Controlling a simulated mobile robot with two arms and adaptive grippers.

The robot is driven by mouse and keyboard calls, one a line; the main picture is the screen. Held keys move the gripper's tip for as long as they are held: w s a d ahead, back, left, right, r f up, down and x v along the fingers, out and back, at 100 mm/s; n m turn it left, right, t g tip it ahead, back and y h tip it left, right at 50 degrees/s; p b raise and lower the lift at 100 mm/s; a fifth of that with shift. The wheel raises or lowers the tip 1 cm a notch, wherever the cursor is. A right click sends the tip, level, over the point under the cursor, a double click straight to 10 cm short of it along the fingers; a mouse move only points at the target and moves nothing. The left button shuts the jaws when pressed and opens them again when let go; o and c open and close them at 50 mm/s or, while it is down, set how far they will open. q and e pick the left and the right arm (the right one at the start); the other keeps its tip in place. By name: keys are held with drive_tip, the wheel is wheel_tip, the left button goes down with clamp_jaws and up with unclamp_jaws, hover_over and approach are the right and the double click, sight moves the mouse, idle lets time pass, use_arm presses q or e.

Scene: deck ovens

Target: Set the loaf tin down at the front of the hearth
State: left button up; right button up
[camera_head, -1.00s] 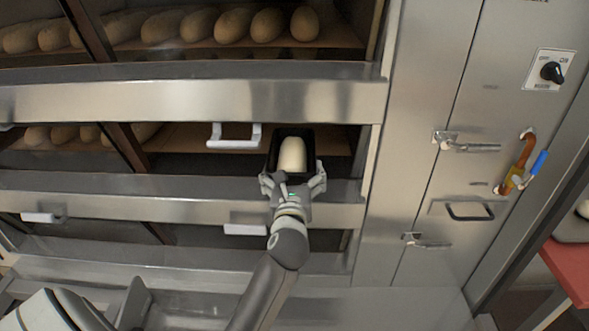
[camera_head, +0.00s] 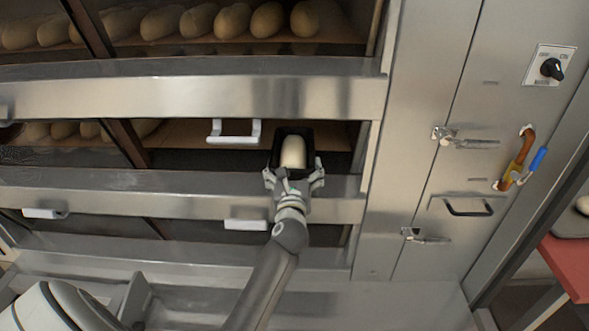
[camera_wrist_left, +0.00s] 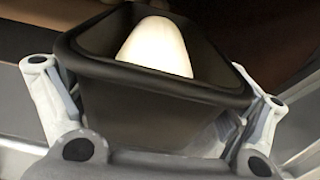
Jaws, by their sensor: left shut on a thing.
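The black loaf tin (camera_head: 306,144) with pale dough (camera_head: 293,152) in it is at the mouth of the middle oven deck. My left gripper (camera_head: 294,178) is shut on the tin's near end. In the left wrist view the tin (camera_wrist_left: 150,100) sits between the two fingers, upright or nearly so, with the dough rising above its rim. The hearth (camera_head: 195,134) shows as a brown floor behind the opening, to the left of the tin. I cannot tell whether the tin's base touches it. My right gripper is not in view.
Several loaves (camera_head: 90,130) lie on the middle deck's left side. More loaves (camera_head: 232,20) fill the deck above. A white handle (camera_head: 234,137) hangs close to the tin's left. The steel side panel (camera_head: 400,180) stands to the right.

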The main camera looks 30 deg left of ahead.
use_arm(q)
drive_tip(key=o, duration=0.9)
drive_tip(key=shift+f, duration=0.15)
drive_tip(key=b+v, duration=0.2)
drive_tip(key=v, duration=1)
